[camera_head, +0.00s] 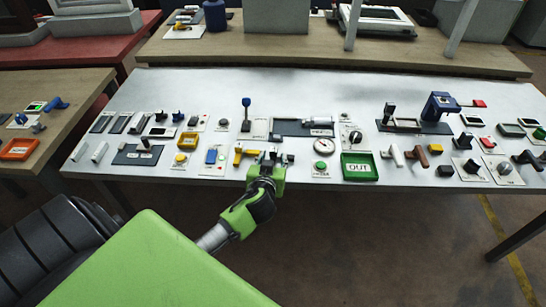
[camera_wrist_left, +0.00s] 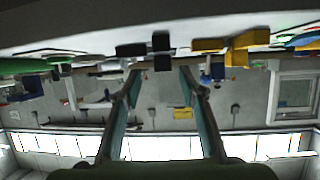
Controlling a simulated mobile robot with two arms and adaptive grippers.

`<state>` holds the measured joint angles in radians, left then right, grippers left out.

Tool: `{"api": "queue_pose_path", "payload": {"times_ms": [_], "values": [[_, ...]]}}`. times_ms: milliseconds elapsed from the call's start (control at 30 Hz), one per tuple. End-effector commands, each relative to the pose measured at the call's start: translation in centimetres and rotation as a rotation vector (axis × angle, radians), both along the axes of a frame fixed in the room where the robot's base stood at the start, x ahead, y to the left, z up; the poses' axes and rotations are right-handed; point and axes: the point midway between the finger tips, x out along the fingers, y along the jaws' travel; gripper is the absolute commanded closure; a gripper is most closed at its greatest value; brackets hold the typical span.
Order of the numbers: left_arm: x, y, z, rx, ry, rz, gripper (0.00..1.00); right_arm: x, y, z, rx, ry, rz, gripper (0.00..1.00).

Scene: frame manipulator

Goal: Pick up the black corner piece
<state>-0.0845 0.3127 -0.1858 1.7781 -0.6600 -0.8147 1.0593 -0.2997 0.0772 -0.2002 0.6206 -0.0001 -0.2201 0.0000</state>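My left gripper (camera_head: 268,164) is at the front edge of the grey-white table, beside a yellow piece. In the left wrist view, its two fingers (camera_wrist_left: 160,72) are spread apart with nothing visibly held. A small black piece (camera_wrist_left: 161,42), probably the black corner piece, lies beyond and between the fingertips. Another black block (camera_wrist_left: 130,50) is just left of it there. In the head view small dark parts (camera_head: 273,153) show at the fingertips, partly hidden by the gripper, so their shape is unclear. My right gripper is not in view.
The yellow piece (camera_head: 240,156) is close on the left; it also shows in the wrist view (camera_wrist_left: 236,46). A round gauge (camera_head: 324,146) and green OUT tray (camera_head: 360,167) are to the right. Switches and handles crowd the table (camera_head: 330,86); its back strip is clear.

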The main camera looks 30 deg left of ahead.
Motion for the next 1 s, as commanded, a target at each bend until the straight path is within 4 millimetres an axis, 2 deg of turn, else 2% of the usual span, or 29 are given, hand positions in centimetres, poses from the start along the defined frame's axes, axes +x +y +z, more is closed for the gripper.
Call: {"api": "queue_pose_path", "payload": {"times_ms": [233,400,733,867,900,1000], "values": [[2.4,1.8,-0.3,0.004,0.001,0.001,0.62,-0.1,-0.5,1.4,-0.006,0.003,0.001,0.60],[3.7,2.3,-1.2,0.000,0.001,0.000,0.62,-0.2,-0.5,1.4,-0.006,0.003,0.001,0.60],[4.0,2.5,-1.5,0.000,0.001,0.000,0.62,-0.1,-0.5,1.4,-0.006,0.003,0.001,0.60],[4.0,2.5,-1.5,0.000,0.001,0.000,0.96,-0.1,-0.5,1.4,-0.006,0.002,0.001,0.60],[4.0,2.5,-1.5,0.000,0.001,0.000,1.00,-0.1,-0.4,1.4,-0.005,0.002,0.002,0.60],[4.0,2.5,-1.4,0.000,0.001,0.000,1.00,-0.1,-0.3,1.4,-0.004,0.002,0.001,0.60]]}}
